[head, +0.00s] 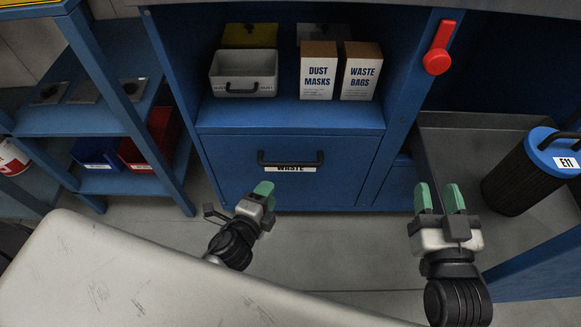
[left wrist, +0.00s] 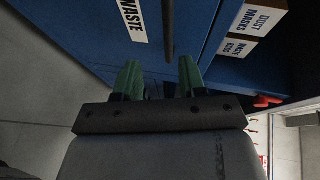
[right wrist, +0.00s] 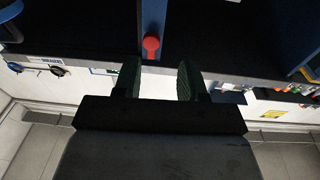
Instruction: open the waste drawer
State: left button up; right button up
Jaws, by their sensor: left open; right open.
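The waste drawer (head: 236,177) is a blue front low in the blue cabinet and looks shut. It has a black bar handle (head: 291,160) above a white "WASTE" label (head: 290,169). My left gripper (head: 265,192) is open and empty, in front of and below the handle, apart from it. In the left wrist view the handle (left wrist: 167,30) lies beyond my open green fingertips (left wrist: 158,72), beside the label (left wrist: 132,18). My right gripper (head: 440,197) is open and empty, to the right of the drawer, with its fingers also in the right wrist view (right wrist: 160,75).
Above the drawer, a shelf holds a grey bin (head: 244,72) and boxes of dust masks (head: 318,70) and waste bags (head: 360,71). A red lever (head: 438,48) is on the right post. A black canister (head: 512,180) stands at right. A pale surface (head: 120,270) fills the lower left.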

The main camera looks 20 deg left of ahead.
aim_at(284, 166)
pick_arm(q)
jog(key=x, duration=0.3)
jog(key=b+x, duration=0.1)
jog(key=x, duration=0.3)
jog(key=r+x, duration=0.1)
jog(key=x, duration=0.2)
jog(key=shift+w+d, duration=0.1)
jog(key=shift+w, duration=0.2)
jog(key=shift+w+b, duration=0.3)
jog(key=shift+w, duration=0.05)
pick_arm(e)
notch_tip(284, 166, up, 6)
jog(key=s+t+y, duration=0.1)
jog(key=t, duration=0.3)
jog(key=shift+s+a+t+y, duration=0.2)
jog(key=shift+s+t+y, duration=0.1)
jog(key=shift+f, duration=0.1)
pick_arm(q)
grip_shut()
